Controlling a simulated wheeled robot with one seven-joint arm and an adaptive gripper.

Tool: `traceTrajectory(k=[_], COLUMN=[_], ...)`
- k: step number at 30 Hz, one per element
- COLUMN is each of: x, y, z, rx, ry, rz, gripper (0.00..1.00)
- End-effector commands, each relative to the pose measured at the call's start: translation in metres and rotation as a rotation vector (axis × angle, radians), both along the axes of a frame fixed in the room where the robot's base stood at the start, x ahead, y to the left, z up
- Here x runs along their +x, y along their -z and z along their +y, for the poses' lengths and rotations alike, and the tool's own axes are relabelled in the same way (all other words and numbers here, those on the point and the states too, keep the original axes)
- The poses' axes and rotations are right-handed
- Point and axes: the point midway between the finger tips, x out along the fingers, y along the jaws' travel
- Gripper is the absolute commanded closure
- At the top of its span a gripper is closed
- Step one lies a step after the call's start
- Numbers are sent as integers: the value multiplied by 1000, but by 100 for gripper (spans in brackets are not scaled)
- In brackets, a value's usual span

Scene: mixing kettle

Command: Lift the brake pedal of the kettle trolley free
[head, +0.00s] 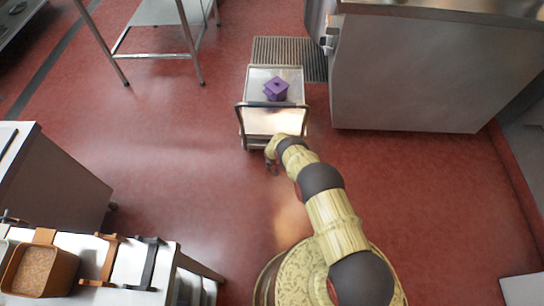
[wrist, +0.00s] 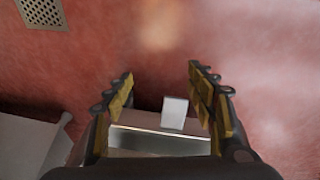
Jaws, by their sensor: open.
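The kettle trolley (head: 272,125) is a small steel cart with a dark handle rail, standing on the red floor at upper middle in the head view. My gripper (head: 272,168) is low at its near side. In the wrist view my gripper (wrist: 160,74) is open and empty, its yellow-padded fingers spread. Between and beyond them shows a small pale grey plate (wrist: 175,112), which looks like the brake pedal, at the edge of a grey metal part (wrist: 155,139) of the trolley. I see no finger touching it. The pedal is not distinguishable in the head view.
A purple block (head: 276,89) sits on the trolley top. A floor grating (head: 290,48) lies behind it. A large steel kettle unit (head: 410,75) stands close on the right, a steel table (head: 158,52) at upper left. Red floor left of the trolley is clear.

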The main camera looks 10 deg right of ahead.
Motion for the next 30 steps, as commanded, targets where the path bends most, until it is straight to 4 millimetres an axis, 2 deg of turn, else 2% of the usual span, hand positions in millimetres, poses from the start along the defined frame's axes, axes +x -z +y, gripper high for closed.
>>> traceTrajectory(k=[1, 4, 9, 13, 24, 30], x=[29, 63, 70, 74, 90, 96], y=[-14, -30, -30, -23, 25, 38], z=[3, 9, 15, 14, 9, 8], rx=[13, 45, 90, 93, 92, 92], ry=[12, 43, 111, 125, 124, 123], rz=[-61, -147, -188, -191, -189, -189], gripper=[44, 44, 44, 44, 44, 44])
